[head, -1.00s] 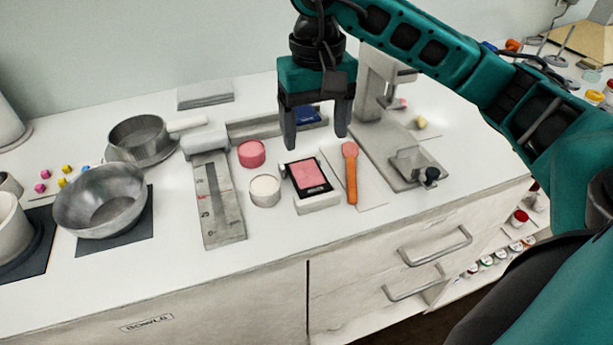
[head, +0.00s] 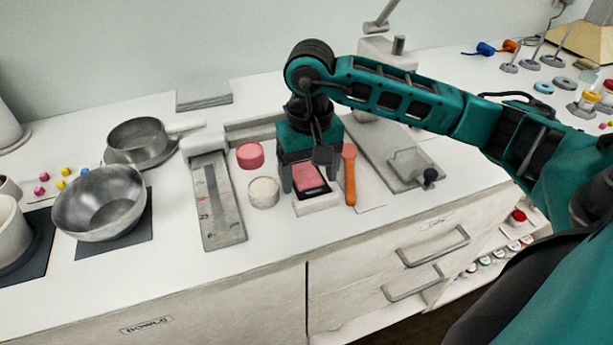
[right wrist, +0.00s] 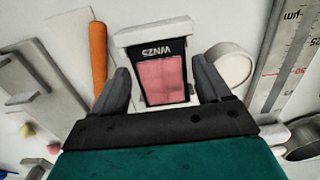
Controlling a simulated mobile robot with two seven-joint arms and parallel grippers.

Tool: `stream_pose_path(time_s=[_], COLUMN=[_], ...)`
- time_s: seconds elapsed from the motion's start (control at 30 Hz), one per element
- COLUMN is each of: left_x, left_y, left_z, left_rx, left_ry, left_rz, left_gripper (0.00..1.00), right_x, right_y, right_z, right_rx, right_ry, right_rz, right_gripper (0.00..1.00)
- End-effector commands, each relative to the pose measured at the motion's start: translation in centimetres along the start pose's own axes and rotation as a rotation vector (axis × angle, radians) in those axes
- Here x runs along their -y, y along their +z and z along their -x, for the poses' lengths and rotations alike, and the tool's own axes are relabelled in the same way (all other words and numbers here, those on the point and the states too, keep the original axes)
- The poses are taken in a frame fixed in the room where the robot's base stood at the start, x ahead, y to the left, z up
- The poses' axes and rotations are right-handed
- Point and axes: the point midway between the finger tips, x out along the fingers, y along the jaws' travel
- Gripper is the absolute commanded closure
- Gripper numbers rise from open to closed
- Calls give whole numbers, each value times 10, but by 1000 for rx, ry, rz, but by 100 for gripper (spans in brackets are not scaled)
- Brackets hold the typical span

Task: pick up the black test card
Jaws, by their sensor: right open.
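The black test card (right wrist: 154,53), with a pink patch and the marking "WNZS", leans on a small white stand (right wrist: 159,32). In the head view the card (head: 308,178) is partly hidden behind my right gripper. My right gripper (head: 309,185) is open, lowered over the card. In the right wrist view its two fingers (right wrist: 161,82) stand on the left and right sides of the card, with gaps, and do not hold it. My left gripper is in neither view.
An orange-handled spatula (head: 350,180) lies close to the card's right. A white round pot (head: 264,191) and a pink one (head: 250,155) stand to its left. A grey gauge block (head: 218,203) lies further left. The counter front is clear.

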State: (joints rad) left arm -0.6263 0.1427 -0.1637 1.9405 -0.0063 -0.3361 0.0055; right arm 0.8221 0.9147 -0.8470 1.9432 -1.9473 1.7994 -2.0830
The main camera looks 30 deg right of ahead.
Motion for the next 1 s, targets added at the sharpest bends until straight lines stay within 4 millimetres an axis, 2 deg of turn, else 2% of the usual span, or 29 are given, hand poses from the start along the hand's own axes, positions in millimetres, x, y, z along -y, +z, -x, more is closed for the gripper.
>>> stream_pose_path(time_s=[1.0], left_x=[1], left_y=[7], left_z=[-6], left_rx=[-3], left_ry=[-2], left_rz=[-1], left_gripper=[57], right_x=[0], right_y=[0], right_z=[-4], right_rx=[1], right_ry=[0], right_rz=[-1], right_gripper=[23])
